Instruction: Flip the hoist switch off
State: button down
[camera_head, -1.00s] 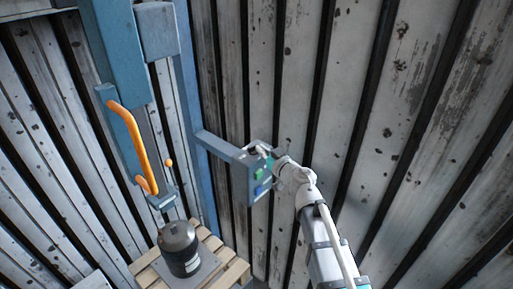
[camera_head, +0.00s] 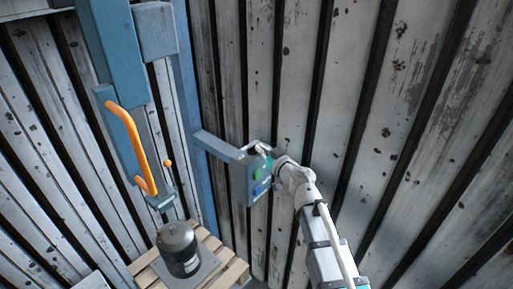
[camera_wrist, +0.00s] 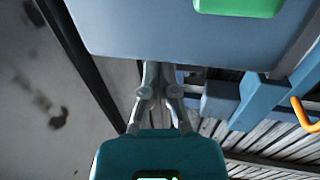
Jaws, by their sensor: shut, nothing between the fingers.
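The hoist's control box (camera_head: 254,188) is a blue-grey box on a side arm of the blue hoist column. It carries a green part (camera_head: 263,173) and a blue part (camera_head: 262,187) on its face. My gripper (camera_head: 264,150) is at the top of the box, with its fingertips small and partly hidden there. In the wrist view the box's face (camera_wrist: 190,40) fills the top, with the green part (camera_wrist: 238,5) at the upper edge. My gripper (camera_wrist: 157,70) is shut and empty, its fingertips at the box's lower edge in that view. The switch lever itself cannot be made out.
The blue hoist column (camera_head: 190,110) stands left of the box, with an orange handle (camera_head: 133,140) on the lifting unit. A dark cylinder (camera_head: 178,248) sits on a wooden pallet (camera_head: 235,272) below. A corrugated metal wall (camera_head: 400,150) stands close behind my arm.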

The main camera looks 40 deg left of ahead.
jog(key=d, duration=1.4)
jog(key=shift+w, duration=0.35)
jog(key=shift+s, duration=0.15)
